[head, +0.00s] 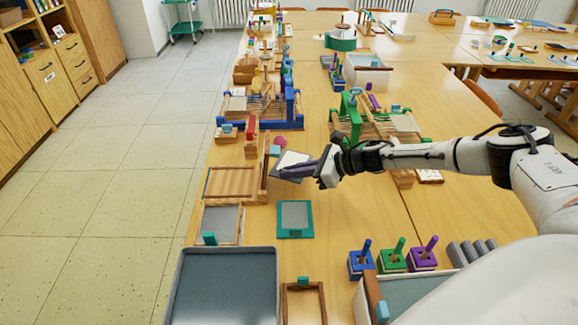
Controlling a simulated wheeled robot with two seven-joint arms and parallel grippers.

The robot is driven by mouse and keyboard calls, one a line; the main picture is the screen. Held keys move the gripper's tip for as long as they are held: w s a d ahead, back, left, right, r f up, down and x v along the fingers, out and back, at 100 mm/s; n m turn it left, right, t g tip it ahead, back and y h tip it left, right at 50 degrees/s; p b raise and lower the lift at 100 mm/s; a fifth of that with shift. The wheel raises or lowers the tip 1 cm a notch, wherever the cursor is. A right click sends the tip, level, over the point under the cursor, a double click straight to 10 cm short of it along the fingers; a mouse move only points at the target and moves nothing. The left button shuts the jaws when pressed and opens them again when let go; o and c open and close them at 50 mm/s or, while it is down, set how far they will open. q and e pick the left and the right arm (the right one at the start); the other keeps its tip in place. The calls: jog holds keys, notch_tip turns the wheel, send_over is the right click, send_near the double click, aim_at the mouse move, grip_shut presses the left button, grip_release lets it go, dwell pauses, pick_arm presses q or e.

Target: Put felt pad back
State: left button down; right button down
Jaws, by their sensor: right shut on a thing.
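I cannot tell whether the pad touches anything below. A grey pad in a teal frame (295,216) lies on the table just in front of the gripper. A grey panel in a wooden frame (222,222) lies to its left. My left gripper is not in view.
A large grey tray (225,290) and a small wooden frame (303,300) lie at the near edge. Blue, green and purple peg blocks (393,260) stand at the right. Blue (290,108) and green looms (352,120) stand behind. Bare tabletop (350,215) shows below my right arm.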

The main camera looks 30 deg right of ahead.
aim_at(300, 182)
notch_tip(300, 182, down, 4)
jog(key=shift+f+b, duration=0.15)
jog(key=shift+b, duration=0.15)
jog(key=shift+f+b, duration=0.4)
jog(key=shift+f, duration=0.2)
jog(key=shift+f+b, duration=0.55)
jog(key=c, duration=1.9)
grip_release()
jog(key=shift+o, duration=0.2)
